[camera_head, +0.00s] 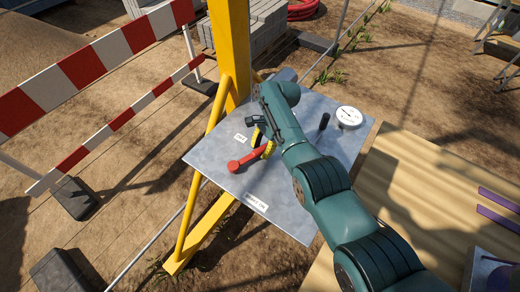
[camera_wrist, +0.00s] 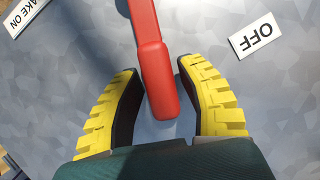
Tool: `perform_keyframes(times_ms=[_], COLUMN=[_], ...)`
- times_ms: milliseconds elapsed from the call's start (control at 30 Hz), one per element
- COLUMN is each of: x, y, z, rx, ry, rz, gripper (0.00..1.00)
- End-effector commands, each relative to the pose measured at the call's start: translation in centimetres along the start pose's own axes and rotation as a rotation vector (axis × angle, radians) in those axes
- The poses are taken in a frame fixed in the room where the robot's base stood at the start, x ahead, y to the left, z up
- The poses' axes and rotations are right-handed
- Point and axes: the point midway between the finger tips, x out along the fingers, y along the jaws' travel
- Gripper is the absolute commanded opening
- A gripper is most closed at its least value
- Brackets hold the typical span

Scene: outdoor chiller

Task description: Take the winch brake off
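A red lever (camera_head: 246,160) sits on a grey metal panel (camera_head: 299,223). Its rounded end (camera_head: 233,167) is at the lower left and its handle runs up right toward my gripper (camera_head: 264,140). In the wrist view the red handle (camera_wrist: 160,85) lies between the two yellow-and-black fingers of my gripper (camera_wrist: 158,68). The fingers stand close on either side, with narrow gaps showing, so my gripper looks open around the handle. An OFF label (camera_head: 240,137) is above the lever, and it shows right of the handle in the wrist view (camera_wrist: 257,36). A BRAKE ON label (camera_head: 256,202) lies below the lever.
A yellow post (camera_head: 229,50) rises behind the panel. A red-and-white barrier (camera_head: 90,65) stands at left. A wooden tabletop (camera_head: 420,180) is at lower right.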

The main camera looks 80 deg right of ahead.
Motion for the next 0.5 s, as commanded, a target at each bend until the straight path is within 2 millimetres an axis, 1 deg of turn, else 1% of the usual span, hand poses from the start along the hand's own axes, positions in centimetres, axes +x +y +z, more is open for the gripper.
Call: perform_keyframes(times_ms=[33,67,100,367,467,500], x=[0.0,0.0,-0.1,-0.3,-1.1,-1.8], y=[0.0,0.0,0.0,-0.1,-0.1,-0.2], z=[0.0,0.0,0.0,0.1,0.1,0.0], rx=[0.0,0.0,0.0,0.0,0.0,-0.001], ry=[0.0,0.0,0.0,0.001,0.001,0.002], rz=[0.0,0.0,0.0,0.0,-0.002,-0.004], gripper=[0.49,0.54,0.56,0.56,0.56,0.56])
